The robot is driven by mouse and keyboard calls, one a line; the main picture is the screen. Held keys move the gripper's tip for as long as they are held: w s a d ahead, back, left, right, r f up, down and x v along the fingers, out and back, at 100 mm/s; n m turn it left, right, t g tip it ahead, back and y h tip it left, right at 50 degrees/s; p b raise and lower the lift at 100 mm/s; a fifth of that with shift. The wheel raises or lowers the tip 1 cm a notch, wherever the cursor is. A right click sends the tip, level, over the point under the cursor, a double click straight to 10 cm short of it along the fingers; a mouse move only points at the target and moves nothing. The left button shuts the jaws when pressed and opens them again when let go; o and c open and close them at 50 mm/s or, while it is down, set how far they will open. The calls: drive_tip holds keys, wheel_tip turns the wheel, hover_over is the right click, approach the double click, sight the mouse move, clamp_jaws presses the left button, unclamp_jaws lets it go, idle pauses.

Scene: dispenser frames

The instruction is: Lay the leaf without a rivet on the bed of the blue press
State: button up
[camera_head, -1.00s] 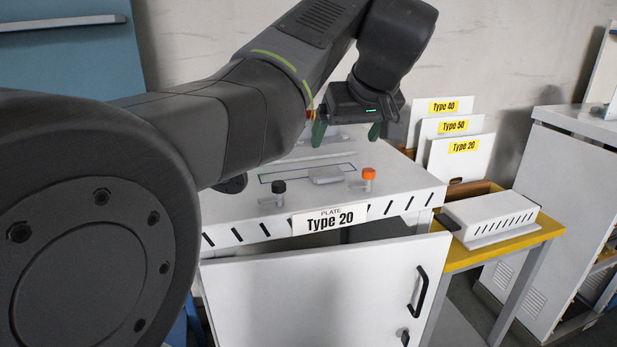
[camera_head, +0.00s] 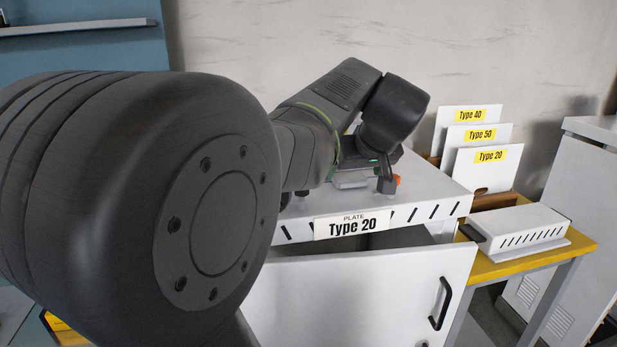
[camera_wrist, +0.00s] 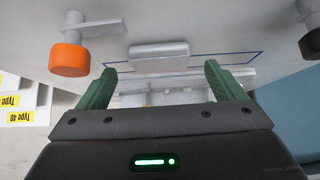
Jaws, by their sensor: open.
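My gripper (camera_wrist: 160,68) is open in the wrist view. Its two green fingers are spread and empty, low over the top of a white cabinet (camera_head: 432,192). A silver block (camera_wrist: 158,57) on that top lies just ahead of the gap between the fingertips; I cannot tell whether they touch it. In the head view my arm hides most of the gripper and cabinet top. I cannot make out a leaf or a rivet. A blue cabinet-like body (camera_head: 90,55) stands at the upper left; I cannot tell whether it is the press.
An orange knob (camera_wrist: 70,58) and a black knob (camera_wrist: 311,42) flank the block. The cabinet front bears a "PLATE Type 20" sign (camera_head: 352,226) and a door (camera_head: 370,290). At right, upright labelled plates (camera_head: 487,170) and a slotted white box (camera_head: 520,228) stand on a yellow-edged table (camera_head: 565,247).

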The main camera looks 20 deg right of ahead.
sight(352, 179)
drive_tip(key=shift+x, duration=1.1)
drive_tip(key=shift+r, duration=0.1)
drive_tip(key=c, duration=1.2)
wheel_tip(352, 179, up, 10)
